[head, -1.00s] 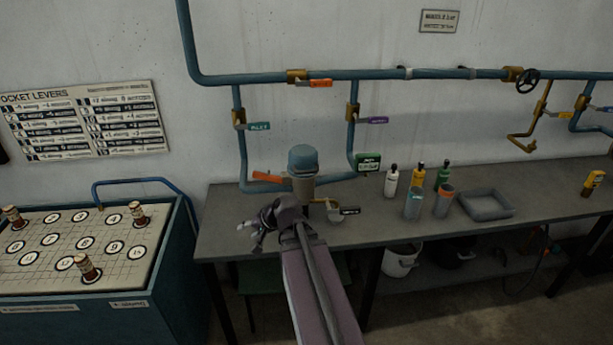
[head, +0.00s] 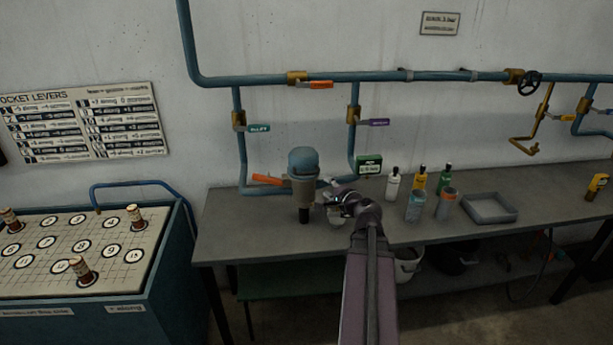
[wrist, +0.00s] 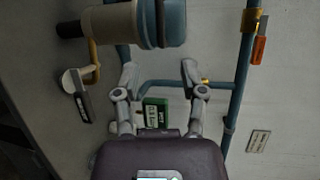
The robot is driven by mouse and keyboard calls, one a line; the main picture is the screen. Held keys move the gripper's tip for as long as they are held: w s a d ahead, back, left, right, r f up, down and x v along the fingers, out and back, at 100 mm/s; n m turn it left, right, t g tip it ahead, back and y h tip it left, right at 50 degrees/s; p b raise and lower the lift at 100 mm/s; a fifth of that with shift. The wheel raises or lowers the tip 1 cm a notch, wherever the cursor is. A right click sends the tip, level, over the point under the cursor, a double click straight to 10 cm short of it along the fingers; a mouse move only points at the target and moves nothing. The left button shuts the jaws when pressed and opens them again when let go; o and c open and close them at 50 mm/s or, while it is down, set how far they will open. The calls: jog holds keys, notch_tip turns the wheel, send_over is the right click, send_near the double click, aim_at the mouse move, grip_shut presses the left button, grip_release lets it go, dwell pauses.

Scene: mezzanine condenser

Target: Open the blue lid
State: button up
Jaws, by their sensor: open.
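The blue lid (head: 303,159) is a rounded cap on top of a beige cylindrical housing (head: 303,187), which stands upright in the pipework above the bench. In the wrist view the blue lid (wrist: 163,22) lies at the top, with the housing (wrist: 108,24) to its left. My gripper (head: 331,199) is to the right of the housing in the head view, lower than the lid. In the wrist view my gripper (wrist: 158,72) has its fingers spread, with nothing between them. The lid is apart from the fingers.
An orange lever (head: 268,179) sticks out left of the housing. A green display box (head: 369,164) is behind my gripper. Several bottles (head: 420,180) and a grey tray (head: 489,208) stand to the right. The bench (head: 240,225) is clear at left.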

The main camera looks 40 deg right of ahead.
aim_at(307, 174)
dwell(0.4)
jog(key=b+x, duration=0.2)
jog(key=x, duration=1.2)
jog(key=shift+a, duration=0.15)
jog(key=shift+s, duration=0.1)
grip_shut()
